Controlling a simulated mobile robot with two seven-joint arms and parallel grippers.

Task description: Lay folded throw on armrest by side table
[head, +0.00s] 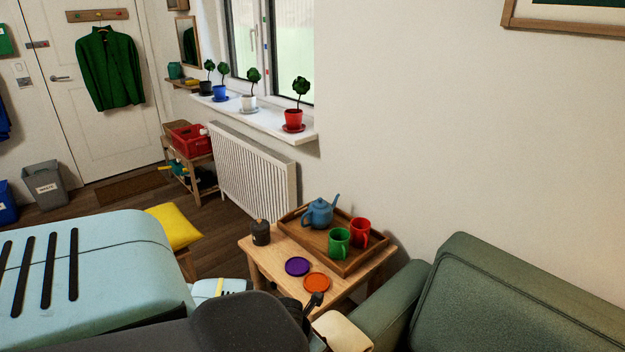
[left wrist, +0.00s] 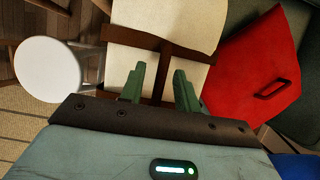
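The green sofa's armrest (head: 394,306) stands to the right of the wooden side table (head: 256,262) in the head view. In the left wrist view, the cream folded throw (left wrist: 192,20) with brown bands lies right at my left gripper (left wrist: 159,82). In the head view, a cream corner (head: 342,332), likely the throw, shows at the bottom edge beside my dark wrist. My wrist hides much of that area. My right gripper is in neither view.
On the table are a tray (head: 352,262) with a blue teapot (head: 318,213), green and red mugs, two coasters and a dark canister (head: 261,233).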

